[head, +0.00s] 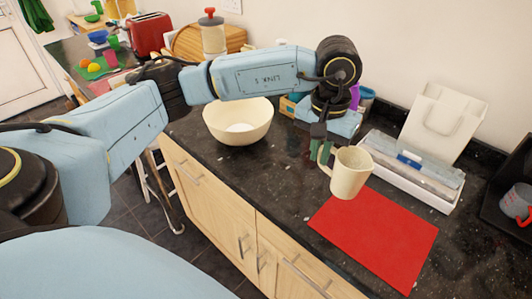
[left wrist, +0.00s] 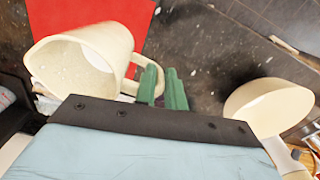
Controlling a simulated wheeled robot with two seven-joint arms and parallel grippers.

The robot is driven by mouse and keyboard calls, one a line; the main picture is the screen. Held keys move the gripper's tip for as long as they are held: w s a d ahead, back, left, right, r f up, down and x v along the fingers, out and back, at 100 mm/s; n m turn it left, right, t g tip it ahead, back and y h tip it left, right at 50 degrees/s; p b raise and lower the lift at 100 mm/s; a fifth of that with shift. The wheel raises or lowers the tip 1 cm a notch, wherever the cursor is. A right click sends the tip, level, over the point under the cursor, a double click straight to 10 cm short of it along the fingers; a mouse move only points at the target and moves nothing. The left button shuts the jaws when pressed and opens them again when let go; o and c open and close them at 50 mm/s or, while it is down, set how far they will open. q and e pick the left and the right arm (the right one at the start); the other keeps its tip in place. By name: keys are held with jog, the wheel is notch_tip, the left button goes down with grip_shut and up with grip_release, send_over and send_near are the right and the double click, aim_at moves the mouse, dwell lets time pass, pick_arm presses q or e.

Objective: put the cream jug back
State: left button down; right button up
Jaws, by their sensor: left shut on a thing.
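The cream jug (head: 350,173) hangs in the head view from my left gripper (head: 325,152), at the back edge of a red mat (head: 380,236). The jug is tilted a little. In the left wrist view, the green fingers of my left gripper (left wrist: 163,88) are closed at the handle of the jug (left wrist: 85,62). The red mat (left wrist: 125,18) shows behind the jug there. Whether the jug's base touches anything is hard to tell. My right gripper is not in view.
A cream bowl (head: 238,122) stands on the dark counter left of the jug. A white tray (head: 412,168) with a white upright holder (head: 443,122) is behind and to the right. A grey measuring cup (head: 516,203) sits at the far right. The red mat is bare.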

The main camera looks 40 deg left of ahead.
pick_arm(q)
jog(key=n, duration=0.3)
jog(key=shift+w+a+r+p, duration=0.15)
jog(key=shift+r+p, duration=0.1)
jog(key=shift+p, duration=0.15)
jog(key=f+n+p, duration=0.3)
jog(key=n, duration=0.8)
jog(key=w+a+f+n+p, duration=0.1)
jog(key=f+n+p, duration=0.1)
jog(key=n, duration=0.9)
jog(key=w+a+f+n+p, duration=0.1)
jog(key=f+n+p, duration=0.2)
jog(key=n, duration=0.8)
jog(key=shift+f+p, duration=0.35)
jog(key=shift+f, duration=0.6)
jog(key=shift+a+f, duration=0.1)
jog(key=shift+f, duration=0.25)
